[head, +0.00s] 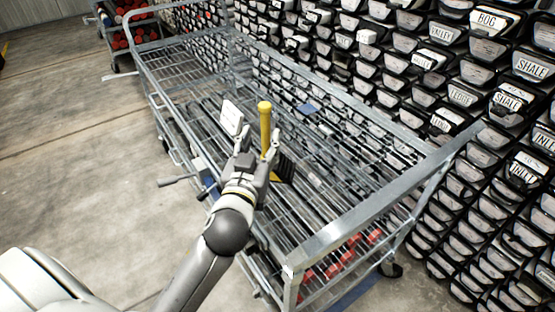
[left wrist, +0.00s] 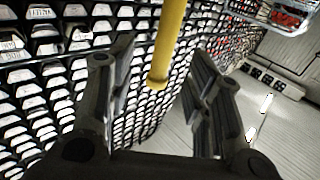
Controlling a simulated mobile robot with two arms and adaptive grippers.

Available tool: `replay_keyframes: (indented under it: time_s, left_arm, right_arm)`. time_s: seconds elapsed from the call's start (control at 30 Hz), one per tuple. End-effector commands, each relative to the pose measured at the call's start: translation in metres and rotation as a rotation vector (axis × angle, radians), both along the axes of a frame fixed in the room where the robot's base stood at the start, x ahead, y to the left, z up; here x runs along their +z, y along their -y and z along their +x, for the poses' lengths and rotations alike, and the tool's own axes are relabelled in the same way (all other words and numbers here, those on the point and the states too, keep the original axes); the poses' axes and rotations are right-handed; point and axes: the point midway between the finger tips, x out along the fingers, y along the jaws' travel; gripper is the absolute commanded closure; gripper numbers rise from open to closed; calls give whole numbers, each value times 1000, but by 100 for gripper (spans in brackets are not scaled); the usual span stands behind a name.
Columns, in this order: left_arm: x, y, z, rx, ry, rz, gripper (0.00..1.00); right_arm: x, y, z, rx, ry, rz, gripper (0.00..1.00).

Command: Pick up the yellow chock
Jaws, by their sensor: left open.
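A yellow rod-shaped piece (head: 265,125) stands nearly upright above the wire-deck cart, with a rounded top. It is the plainest yellow thing here, and I take it for the yellow chock. My left gripper (head: 259,143) is open, with its fingers around the lower part of the rod in the head view. In the left wrist view the rod (left wrist: 169,40) comes down from the top edge and ends between the two spread fingers, with gaps on both sides. I cannot tell its exact depth. My right gripper is not in view.
The long metal cart (head: 335,232) has raised rails and end frames around my left arm. A white panel (head: 231,118) is close left of the gripper. A dark ribbed piece (head: 287,168) is close right. Racks of labelled liners (head: 470,70) line the right; floor (head: 80,170) is clear left.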

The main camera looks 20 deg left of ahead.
Motion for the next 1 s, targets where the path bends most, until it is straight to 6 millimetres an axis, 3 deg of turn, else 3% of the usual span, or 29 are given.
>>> replay_keyframes:
  time_s: [0.1, 0.17, 0.27, 0.4, 0.53, 0.9, 1.0]
  left_arm:
    - [0, -5, 13, 1, -2, 1, 54]
    - [0, -6, 16, 2, -2, 0, 54]
    - [1, -7, 22, 1, -3, 1, 54]
    - [6, -9, 40, 1, -1, 4, 54]
    - [5, -12, 56, 1, -3, 3, 54]
    - [4, -15, 66, 2, -3, 1, 54]
    - [4, -15, 66, 2, -3, 1, 65]
  right_arm:
    - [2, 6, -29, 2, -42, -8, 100]
    - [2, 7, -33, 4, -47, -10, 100]
    - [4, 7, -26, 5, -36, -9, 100]
    - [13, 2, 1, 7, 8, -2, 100]
    - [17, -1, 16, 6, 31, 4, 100]
    - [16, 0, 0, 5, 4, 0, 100]
    - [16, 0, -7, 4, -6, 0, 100]
